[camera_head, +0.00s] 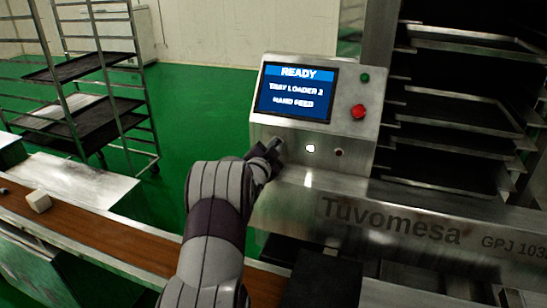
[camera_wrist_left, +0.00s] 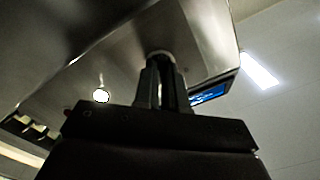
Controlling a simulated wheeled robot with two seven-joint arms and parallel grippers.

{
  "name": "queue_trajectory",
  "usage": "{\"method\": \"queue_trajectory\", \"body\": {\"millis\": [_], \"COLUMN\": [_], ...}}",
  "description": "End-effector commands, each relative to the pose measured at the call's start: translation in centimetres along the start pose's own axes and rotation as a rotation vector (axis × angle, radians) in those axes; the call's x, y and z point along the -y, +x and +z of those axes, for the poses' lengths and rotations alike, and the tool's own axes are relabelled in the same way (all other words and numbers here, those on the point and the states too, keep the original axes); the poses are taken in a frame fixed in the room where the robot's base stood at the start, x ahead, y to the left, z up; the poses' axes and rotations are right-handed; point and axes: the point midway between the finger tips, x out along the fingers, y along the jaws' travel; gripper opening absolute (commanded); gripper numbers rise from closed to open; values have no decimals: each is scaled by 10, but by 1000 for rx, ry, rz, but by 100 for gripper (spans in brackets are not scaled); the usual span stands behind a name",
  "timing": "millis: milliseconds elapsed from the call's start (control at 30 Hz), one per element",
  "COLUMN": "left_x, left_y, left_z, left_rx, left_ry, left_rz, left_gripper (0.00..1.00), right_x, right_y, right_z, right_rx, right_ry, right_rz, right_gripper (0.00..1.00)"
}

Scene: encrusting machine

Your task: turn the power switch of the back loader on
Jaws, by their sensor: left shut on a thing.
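The loader's grey metal control box (camera_head: 384,88) carries a lit screen (camera_head: 295,92) reading "READY", "TRAY LOADER 2", "HAND FEED". My left gripper (camera_head: 274,147) is at the lower left of the panel front, shut on the power switch, whose dark round knob (camera_wrist_left: 160,55) shows between the fingers in the wrist view. In the head view my fingers hide most of the switch, and I cannot read its marking. A white lamp (camera_head: 310,148) glows just right of the gripper; it also shows in the wrist view (camera_wrist_left: 101,95). My right gripper is not in view.
A red button (camera_head: 358,111) and a green one (camera_head: 365,77) sit right of the screen. A tray rack (camera_head: 455,97) stands at the right. A brown conveyor (camera_head: 95,228) with a pale block (camera_head: 38,201) runs lower left. A wheeled rack (camera_head: 150,110) stands behind on green floor.

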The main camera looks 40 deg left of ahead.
Motion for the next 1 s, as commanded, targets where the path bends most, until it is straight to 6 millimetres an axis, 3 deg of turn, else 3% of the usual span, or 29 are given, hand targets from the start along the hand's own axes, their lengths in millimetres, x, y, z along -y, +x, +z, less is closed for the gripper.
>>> {"method": "queue_trajectory", "body": {"millis": [200,767,800,833,1000], "left_x": [-5,-4,-4,-4,-2], "left_y": [-1,-1,-1,-1,0], "left_z": [4,4,4,4,2], "left_rx": [7,8,8,8,5], "left_ry": [63,88,87,87,87], "left_rz": [7,8,8,8,5], "left_gripper": [0,0,24,33,36], "right_x": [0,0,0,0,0], "right_y": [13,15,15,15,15], "right_z": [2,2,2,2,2], "right_rx": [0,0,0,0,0], "right_ry": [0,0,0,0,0], "right_rz": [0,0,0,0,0], "right_gripper": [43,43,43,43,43]}}
